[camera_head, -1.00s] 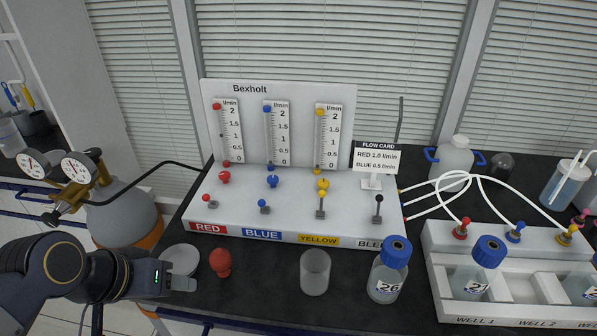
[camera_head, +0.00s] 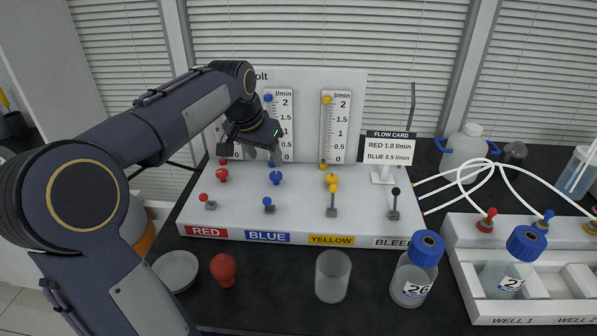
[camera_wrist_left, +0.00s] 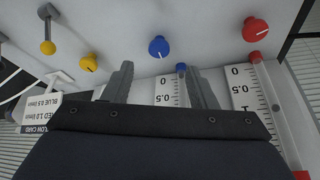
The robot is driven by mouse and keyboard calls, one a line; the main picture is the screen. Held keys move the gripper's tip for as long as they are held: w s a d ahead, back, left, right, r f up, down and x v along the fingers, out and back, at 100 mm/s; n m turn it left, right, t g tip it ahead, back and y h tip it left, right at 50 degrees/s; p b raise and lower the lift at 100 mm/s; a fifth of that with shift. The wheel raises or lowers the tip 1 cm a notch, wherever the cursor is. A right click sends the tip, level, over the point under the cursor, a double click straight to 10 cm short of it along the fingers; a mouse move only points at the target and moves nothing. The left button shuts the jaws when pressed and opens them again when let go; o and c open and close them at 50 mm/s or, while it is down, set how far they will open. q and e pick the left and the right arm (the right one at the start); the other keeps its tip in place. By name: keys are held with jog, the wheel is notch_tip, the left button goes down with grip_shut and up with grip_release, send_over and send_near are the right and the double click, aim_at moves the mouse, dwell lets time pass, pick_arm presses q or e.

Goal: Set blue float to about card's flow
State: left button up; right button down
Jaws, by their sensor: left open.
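The blue scale (camera_head: 286,130) is partly behind my left gripper in the head view. A blue ball (camera_head: 268,98) sits at its top near 2, and another (camera_wrist_left: 181,68) at its zero end in the wrist view; I cannot tell which is the float. The blue knob (camera_head: 276,178) stands below the scale and also shows in the wrist view (camera_wrist_left: 158,47). The flow card (camera_head: 390,150) reads RED 1.0 l/min, BLUE 0.5 l/min. My left gripper (camera_head: 262,153) is open and empty, above the blue knob and apart from it. My right gripper is out of view.
The red knob (camera_head: 222,175) and yellow knob (camera_head: 332,179) flank the blue one. Small levers stand in front, including the blue lever (camera_head: 268,203). A beaker (camera_head: 332,276), a bottle (camera_head: 414,272) and a red bulb (camera_head: 223,268) stand in front of the panel.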

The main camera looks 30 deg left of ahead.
aim_at(275, 174)
pick_arm(q)
jog(key=x, duration=0.5)
jog(key=b+x, duration=0.1)
jog(key=x, duration=0.2)
jog(key=shift+w, duration=0.3)
jog(key=shift+c, duration=0.3)
jog(key=shift+r, duration=0.1)
jog(key=c, duration=0.9)
